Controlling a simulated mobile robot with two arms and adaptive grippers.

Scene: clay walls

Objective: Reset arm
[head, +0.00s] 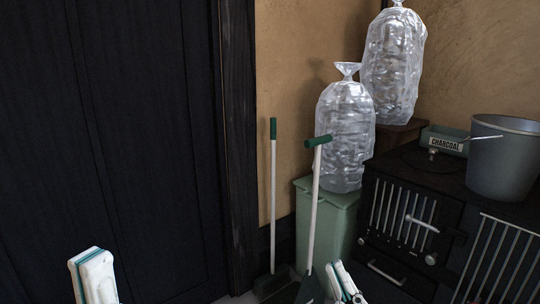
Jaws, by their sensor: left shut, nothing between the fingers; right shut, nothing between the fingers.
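My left gripper (93,276) shows at the bottom left as a white piece with teal edging, in front of the dark door. It is shut and empty. My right gripper (345,284) shows at the bottom, right of centre. It is white, teal and grey, also shut and empty, and overlaps the view of the floor by the green bin. The lower parts of both arms are cut off by the frame's bottom edge.
A broom (273,190) and a green-handled dustpan (315,195) stand by the wall. A green bin (342,222) bears a clear bag of bottles (345,135); another bag (393,65) is behind. A black stove (400,215) holds a bucket (503,160) and charcoal box (445,141).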

